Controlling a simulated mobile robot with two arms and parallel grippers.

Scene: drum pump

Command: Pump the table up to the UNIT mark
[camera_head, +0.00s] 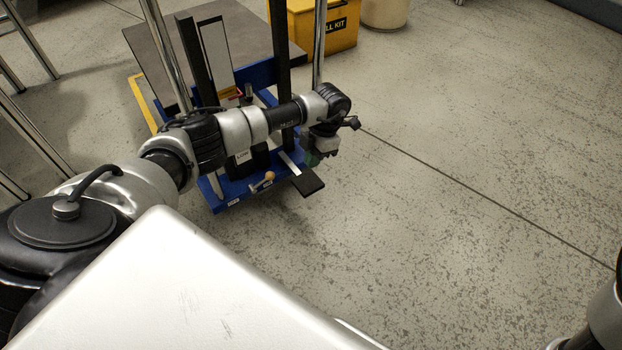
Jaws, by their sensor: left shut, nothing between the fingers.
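The lift table has a dark grey top (245,35) and a blue base (232,192), left of centre. A black foot pedal (309,184) sticks out of the base at the front right. My left gripper (314,158) is shut and empty, pointing down just above the pedal; whether it touches the pedal I cannot tell. A small lever with a tan knob (269,176) is at the front of the base. A pale upright plate (215,50) stands between dark posts; no UNIT mark is readable. My left arm hides part of the table's middle. My right gripper is out of view.
A yellow spill kit box (325,25) and a beige drum (385,12) stand behind the table. A metal frame (30,40) stands at the far left. The concrete floor (450,170) to the right is clear.

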